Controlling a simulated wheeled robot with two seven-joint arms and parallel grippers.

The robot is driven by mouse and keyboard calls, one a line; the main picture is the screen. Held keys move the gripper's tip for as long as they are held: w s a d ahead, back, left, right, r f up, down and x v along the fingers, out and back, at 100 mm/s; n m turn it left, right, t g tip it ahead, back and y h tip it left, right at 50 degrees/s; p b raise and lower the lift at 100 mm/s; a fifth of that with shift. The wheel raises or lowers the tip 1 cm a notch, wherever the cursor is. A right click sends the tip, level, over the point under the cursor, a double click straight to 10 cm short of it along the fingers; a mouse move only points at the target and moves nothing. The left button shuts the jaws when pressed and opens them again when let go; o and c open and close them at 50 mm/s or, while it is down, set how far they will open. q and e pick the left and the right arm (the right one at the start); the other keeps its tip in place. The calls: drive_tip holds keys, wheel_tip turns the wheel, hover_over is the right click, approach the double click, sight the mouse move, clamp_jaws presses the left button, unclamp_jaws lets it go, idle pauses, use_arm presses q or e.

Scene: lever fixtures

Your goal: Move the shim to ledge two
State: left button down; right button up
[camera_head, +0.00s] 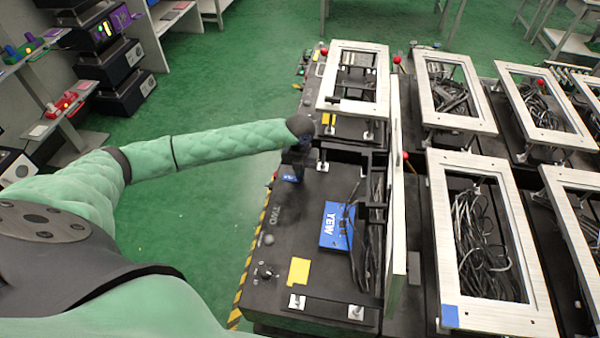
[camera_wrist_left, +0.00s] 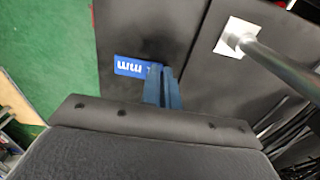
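My left gripper (camera_head: 294,168) reaches down over the far left part of the nearest black lever fixture (camera_head: 300,225). In the left wrist view its two fingers (camera_wrist_left: 163,88) are close together. A small blue piece with white lettering (camera_wrist_left: 131,66) shows beside the fingertips, partly covered by them. In the head view a bit of blue (camera_head: 290,176) shows under the gripper. I cannot tell whether the fingers grip it, or whether it is the shim. My right gripper is not in view.
A blue YEW plate (camera_head: 338,226) and a yellow square (camera_head: 299,270) lie on the fixture. A raised pale frame (camera_head: 396,200) stands upright along its right side, beside dark cables. More framed fixtures (camera_head: 448,92) fill the right. Green floor (camera_head: 190,230) is open at left.

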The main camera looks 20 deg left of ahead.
use_arm(q)
drive_tip(key=shift+f, duration=0.1)
drive_tip(key=c, duration=1.7)
unclamp_jaws()
